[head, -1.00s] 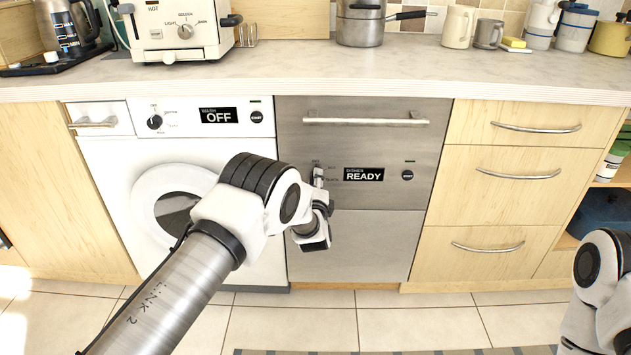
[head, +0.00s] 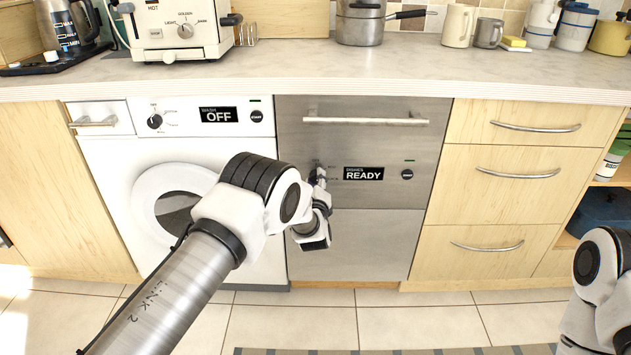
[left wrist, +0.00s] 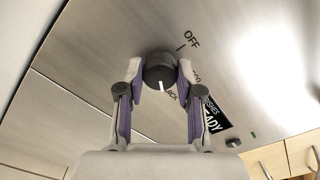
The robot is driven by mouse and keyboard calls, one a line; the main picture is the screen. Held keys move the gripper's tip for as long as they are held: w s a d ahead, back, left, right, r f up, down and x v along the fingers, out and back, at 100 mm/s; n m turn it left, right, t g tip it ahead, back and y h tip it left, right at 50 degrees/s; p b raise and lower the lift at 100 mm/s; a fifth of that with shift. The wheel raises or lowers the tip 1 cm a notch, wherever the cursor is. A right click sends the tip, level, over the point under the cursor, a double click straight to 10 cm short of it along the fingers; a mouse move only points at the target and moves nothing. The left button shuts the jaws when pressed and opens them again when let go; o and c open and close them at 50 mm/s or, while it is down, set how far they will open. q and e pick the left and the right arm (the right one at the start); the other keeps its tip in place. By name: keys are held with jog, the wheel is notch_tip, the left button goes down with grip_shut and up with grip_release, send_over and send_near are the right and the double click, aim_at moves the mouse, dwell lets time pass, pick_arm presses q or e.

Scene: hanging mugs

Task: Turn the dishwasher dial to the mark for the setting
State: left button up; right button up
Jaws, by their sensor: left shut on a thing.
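The dishwasher (head: 300,230) has a steel front with a display reading READY (head: 363,174). Its dial (left wrist: 158,68) is a dark round knob with a white pointer line, which points toward the bottom of the left wrist view. OFF (left wrist: 191,38) is printed above right of the dial, with a tick beside it. Other labels lie to the right and below, partly hidden by a finger. My left gripper (left wrist: 161,76) is shut on the dial, one finger on each side; it also shows in the head view (head: 318,177), where it hides most of the dial.
The dishwasher handle (head: 365,121) runs above the panel. A white washing machine (head: 120,160) with display OFF stands to the left, wooden drawers (head: 520,190) to the right. My right arm shows at the lower right edge.

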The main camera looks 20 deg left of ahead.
pick_arm(q)
jog(key=shift+f, duration=0.1)
jog(key=o, duration=1.2)
jog(key=shift+c, duration=0.2)
jog(key=v, duration=1.2)
